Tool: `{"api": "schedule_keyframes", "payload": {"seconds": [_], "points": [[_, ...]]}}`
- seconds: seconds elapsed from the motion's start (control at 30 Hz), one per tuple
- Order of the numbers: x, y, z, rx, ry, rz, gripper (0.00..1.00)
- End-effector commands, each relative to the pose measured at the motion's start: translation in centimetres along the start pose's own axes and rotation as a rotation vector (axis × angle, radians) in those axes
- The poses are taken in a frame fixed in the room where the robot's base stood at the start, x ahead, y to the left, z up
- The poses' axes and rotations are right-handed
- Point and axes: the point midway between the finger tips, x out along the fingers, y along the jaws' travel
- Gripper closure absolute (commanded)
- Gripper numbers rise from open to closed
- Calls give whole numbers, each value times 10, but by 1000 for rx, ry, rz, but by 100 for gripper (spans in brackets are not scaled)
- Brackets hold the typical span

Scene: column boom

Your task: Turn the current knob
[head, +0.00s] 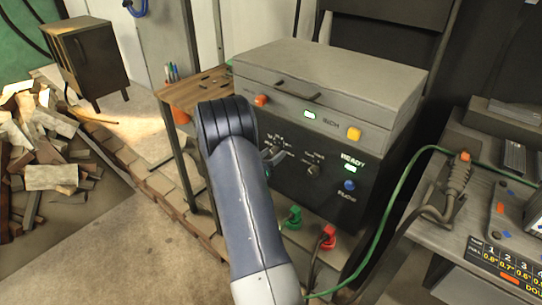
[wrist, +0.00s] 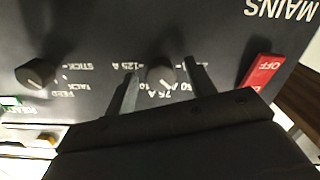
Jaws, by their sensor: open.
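The current knob (wrist: 158,74) is a dark round knob on the black front panel, with ampere marks such as 75 A and 125 A around it, upside down in the wrist view. My gripper (wrist: 161,68) is open, with one finger on each side of this knob. I cannot tell whether the fingers touch it.
Another knob (wrist: 36,73), marked STICK, sits left of the current knob in the wrist view. Green (head: 292,217) and red (head: 328,237) cable plugs stick out below the panel. A green cable (head: 392,212) hangs at right.

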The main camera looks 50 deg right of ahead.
Motion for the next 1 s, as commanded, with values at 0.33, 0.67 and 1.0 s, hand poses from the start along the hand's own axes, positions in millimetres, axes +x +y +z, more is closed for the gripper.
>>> {"api": "schedule_keyframes", "payload": {"seconds": [0.33, 0.67, 1.0], "points": [[-17, -1, -1, 0, 2, -3, 48], [-83, -1, -1, -1, 2, -4, 48], [-108, 0, 0, 0, 1, 0, 48]]}}
